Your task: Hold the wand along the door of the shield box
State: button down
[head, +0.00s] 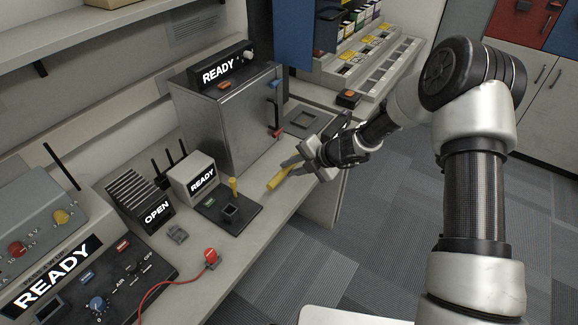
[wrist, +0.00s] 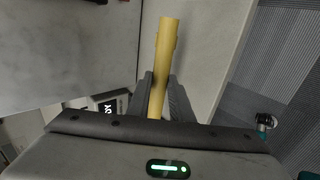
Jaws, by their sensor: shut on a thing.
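The shield box (head: 207,110) is a grey metal cabinet on the bench, with a "READY" display on top. Its door faces front right, carries a dark handle with a red end, and looks shut. My gripper (head: 290,167) is just in front of the box, low over the bench. It is shut on a yellow wand (head: 277,180). In the wrist view the wand (wrist: 166,55) points away from my gripper (wrist: 160,95), beside a pale grey surface at left. I cannot tell whether the wand touches the box.
A black pad (head: 228,215) with a small yellow post lies left of my gripper. A small "READY" unit (head: 194,178) and an "OPEN" unit (head: 140,198) stand behind it. A red plug (head: 211,256) with a cable lies near the bench's front edge. Open floor is at right.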

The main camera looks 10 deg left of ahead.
jog(key=shift+w+a+p, duration=0.2)
jog(key=shift+w+a, duration=0.35)
jog(key=shift+a, duration=0.75)
jog(key=shift+w+a+p, duration=0.2)
jog(key=shift+w+a, duration=0.3)
jog(key=shift+a, duration=0.85)
jog(key=shift+w+a+p, duration=0.2)
jog(key=shift+w+a, duration=0.35)
jog(key=shift+a, duration=0.75)
jog(key=shift+d, duration=0.1)
jog(key=shift+s+d+r+p, duration=0.1)
jog(key=shift+s+d+r, duration=0.35)
jog(key=shift+d, duration=0.7)
jog(key=shift+s+d+r+p, duration=0.15)
jog(key=shift+s+d, duration=0.35)
jog(key=shift+d, duration=0.7)
jog(key=shift+s+d+r+p, duration=0.1)
jog(key=shift+s+d+r, duration=0.35)
jog(key=shift+d, duration=0.7)
jog(key=shift+s+d, duration=0.1)
jog(key=shift+s, duration=0.05)
jog(key=shift+d+f, duration=0.1)
